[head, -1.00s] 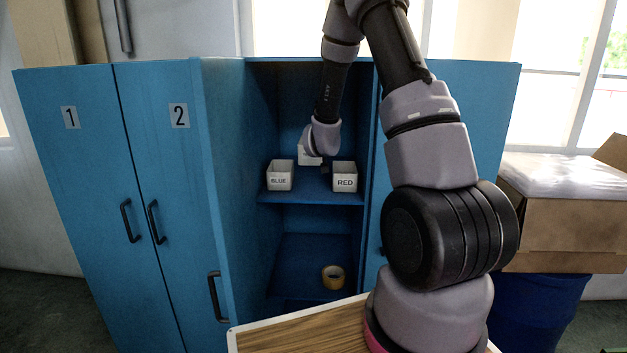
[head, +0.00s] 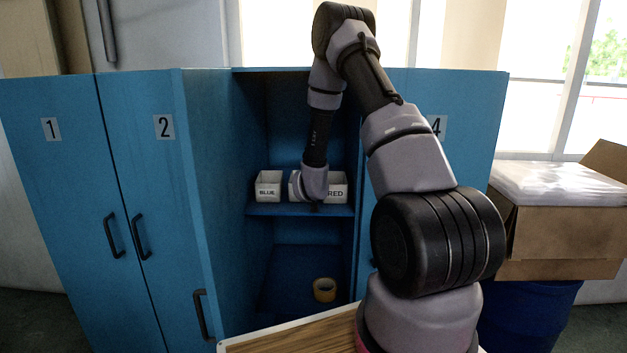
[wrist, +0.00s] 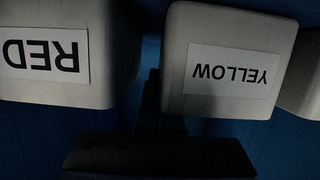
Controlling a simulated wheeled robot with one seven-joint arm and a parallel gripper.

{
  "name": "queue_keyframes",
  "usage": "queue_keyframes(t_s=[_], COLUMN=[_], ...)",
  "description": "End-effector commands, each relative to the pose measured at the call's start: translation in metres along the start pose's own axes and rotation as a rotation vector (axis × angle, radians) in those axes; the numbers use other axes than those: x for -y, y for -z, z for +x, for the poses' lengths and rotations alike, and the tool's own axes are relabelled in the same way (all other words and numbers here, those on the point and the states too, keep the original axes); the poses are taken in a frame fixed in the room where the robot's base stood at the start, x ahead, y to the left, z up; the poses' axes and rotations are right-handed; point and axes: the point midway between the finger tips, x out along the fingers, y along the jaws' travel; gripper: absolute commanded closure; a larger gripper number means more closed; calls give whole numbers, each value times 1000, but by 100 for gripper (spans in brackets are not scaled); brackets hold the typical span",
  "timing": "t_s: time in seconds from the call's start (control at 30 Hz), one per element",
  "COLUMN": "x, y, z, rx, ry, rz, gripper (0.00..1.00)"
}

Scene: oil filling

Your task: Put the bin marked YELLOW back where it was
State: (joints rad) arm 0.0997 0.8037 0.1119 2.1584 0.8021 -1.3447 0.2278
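The bin marked YELLOW (wrist: 231,67) is a white box with its label upside down in the wrist view. In the head view it (head: 294,188) is mostly behind my arm, between the BLUE bin (head: 268,186) and the RED bin (head: 339,191) on the locker's shelf. My gripper (wrist: 163,105) is at the YELLOW bin's side facing RED. One finger runs outside that wall and the other appears to be inside, hidden by the front; it looks shut on the wall. I cannot tell whether the bin touches the shelf.
The RED bin (wrist: 55,52) is close beside the fingers in the wrist view; a narrow gap separates it from YELLOW. A tape roll (head: 325,290) lies on the lower shelf. A cardboard box (head: 560,240) stands right.

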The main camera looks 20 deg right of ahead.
Motion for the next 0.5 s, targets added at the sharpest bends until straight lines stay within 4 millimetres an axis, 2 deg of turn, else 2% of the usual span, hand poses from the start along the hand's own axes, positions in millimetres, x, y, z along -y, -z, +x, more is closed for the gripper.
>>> queue_keyframes(t_s=[0.23, 0.27, 0.3, 0.33, 0.5], x=[0, 0, 0, 0, 0], y=[-2, -3, -2, -2, -2], z=[1, 1, 1, 1, 1], rx=[0, 0, 0, 0, 0], ry=[1, 0, 0, 0, 1], rz=[-1, -2, -1, -1, -1], gripper=[100, 93, 78, 67, 67])
